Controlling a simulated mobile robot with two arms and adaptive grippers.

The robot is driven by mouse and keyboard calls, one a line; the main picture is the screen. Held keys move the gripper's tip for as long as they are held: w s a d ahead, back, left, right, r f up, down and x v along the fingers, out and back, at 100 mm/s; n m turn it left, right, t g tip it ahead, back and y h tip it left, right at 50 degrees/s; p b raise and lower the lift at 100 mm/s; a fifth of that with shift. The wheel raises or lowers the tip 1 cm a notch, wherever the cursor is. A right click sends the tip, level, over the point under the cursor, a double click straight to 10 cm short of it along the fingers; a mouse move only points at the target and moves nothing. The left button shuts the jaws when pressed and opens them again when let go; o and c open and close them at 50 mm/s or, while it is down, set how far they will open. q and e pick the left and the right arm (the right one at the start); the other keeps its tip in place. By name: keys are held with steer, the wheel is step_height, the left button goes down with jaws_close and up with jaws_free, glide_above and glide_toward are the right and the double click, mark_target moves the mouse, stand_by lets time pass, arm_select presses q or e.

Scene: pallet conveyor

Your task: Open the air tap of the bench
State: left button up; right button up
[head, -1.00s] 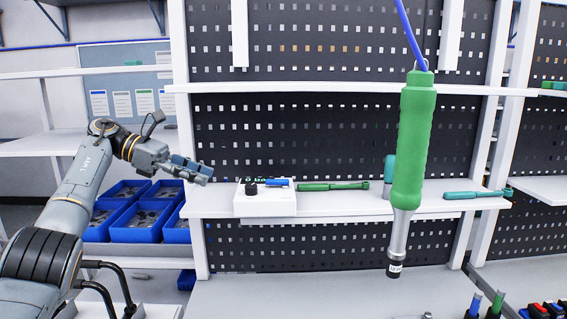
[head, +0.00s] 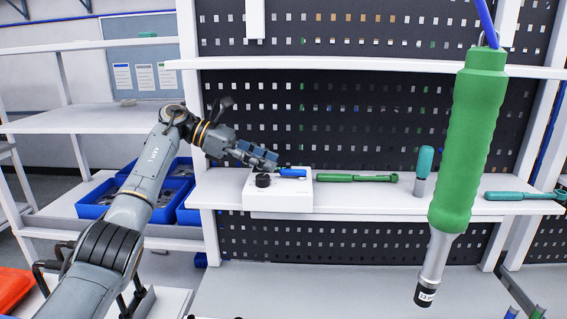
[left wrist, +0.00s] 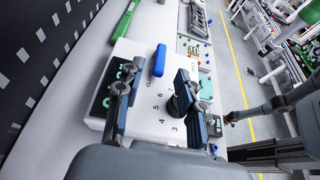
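A white box (head: 294,198) sits on the bench shelf with a blue lever (head: 292,173) and a black round knob (head: 263,180) on it. My left gripper (head: 265,159) is just above the box. In the left wrist view its fingers (left wrist: 153,88) are spread apart with nothing between them, and the lever is a little beyond the fingertips.
A large green hanging tool (head: 468,140) on a blue hose is at the right front. A green wrench-like tool (head: 345,178) and a teal-handled tool (head: 424,162) are on the shelf right of the box. Blue bins (head: 95,203) stand at left. A pegboard is behind.

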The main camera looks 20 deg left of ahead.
mark_target(283, 169)
arm_select(q)
steer(key=p+x, duration=0.1)
steer(key=x, duration=0.3)
steer(key=shift+d+r, duration=0.15)
steer(key=shift+d, duration=0.15)
steer(key=shift+f, duration=0.2)
jaws_close()
